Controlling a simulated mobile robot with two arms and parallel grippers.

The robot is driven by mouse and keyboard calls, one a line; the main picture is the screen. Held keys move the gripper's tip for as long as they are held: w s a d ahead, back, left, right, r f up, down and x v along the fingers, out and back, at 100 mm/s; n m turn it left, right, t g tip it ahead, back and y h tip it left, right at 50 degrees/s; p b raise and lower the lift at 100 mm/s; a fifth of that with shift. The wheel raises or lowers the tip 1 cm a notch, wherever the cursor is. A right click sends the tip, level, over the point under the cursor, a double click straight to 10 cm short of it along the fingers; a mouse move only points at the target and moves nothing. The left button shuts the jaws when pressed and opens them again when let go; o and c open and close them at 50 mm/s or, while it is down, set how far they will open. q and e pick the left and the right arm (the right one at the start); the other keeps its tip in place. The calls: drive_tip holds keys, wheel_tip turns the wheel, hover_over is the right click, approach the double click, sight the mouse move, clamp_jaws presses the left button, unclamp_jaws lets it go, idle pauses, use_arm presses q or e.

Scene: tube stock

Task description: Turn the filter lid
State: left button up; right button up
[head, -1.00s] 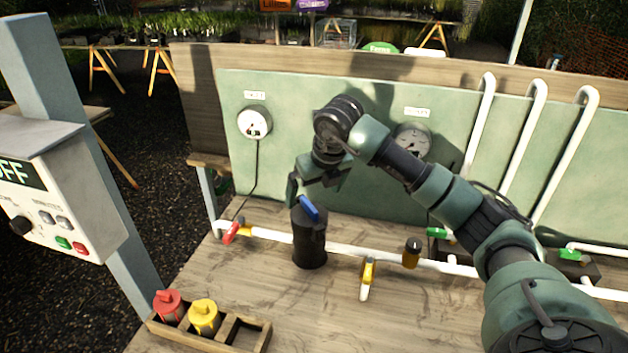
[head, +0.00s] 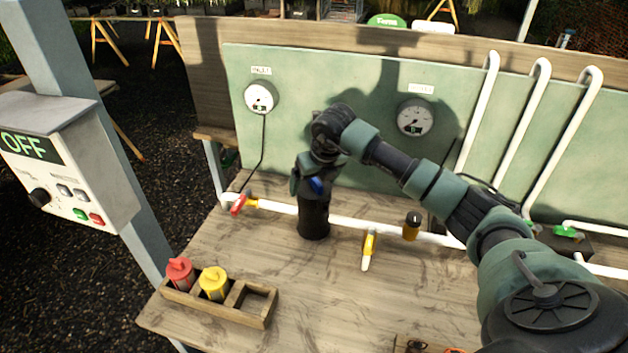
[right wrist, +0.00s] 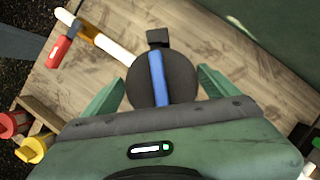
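The filter is a black upright cylinder (head: 314,222) standing on the bench in the white pipe line. Its round black lid (right wrist: 178,80) has a raised blue bar (right wrist: 157,78) across it; the blue also shows in the head view (head: 317,185). My right gripper (head: 314,183) is right over the filter top, pointing down. In the right wrist view my right gripper (right wrist: 162,76) is open, with one green finger on each side of the lid and the blue bar running between them. The fingers look apart from the lid. My left gripper is not in view.
A red-handled valve (head: 239,204) is left of the filter and a yellow-handled valve (head: 369,245) right of it. A wooden rack (head: 220,309) holds a red and a yellow cartridge. A control box (head: 72,165) reading OFF stands at left. Gauges hang on the green panel (head: 330,80).

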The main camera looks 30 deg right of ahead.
drive_tip(key=c, duration=0.8)
drive_tip(key=shift+d+f+n+b, duration=0.1)
drive_tip(key=shift+n+b, duration=0.2)
drive_tip(key=shift+c, duration=0.2)
drive_tip(key=shift+n+y+b, duration=0.45)
drive_tip(key=shift+n+y, duration=0.05)
drive_tip(key=shift+n, duration=0.4)
drive_tip(key=shift+n+y+b, duration=0.3)
drive_tip(key=shift+n+y, duration=0.1)
drive_tip(key=shift+n, duration=0.4)
drive_tip(key=shift+w+n, duration=0.1)
drive_tip(key=shift+n, duration=0.3)
drive_tip(key=shift+n+y, duration=0.3)
drive_tip(key=shift+n, duration=0.1)
drive_tip(key=n+b, duration=0.1)
drive_tip(key=n, duration=0.1)
drive_tip(key=shift+n+g+y, duration=0.3)
drive_tip(key=shift+g+y, duration=0.1)
drive_tip(key=o, duration=1.3)
drive_tip(key=shift+c, duration=0.2)
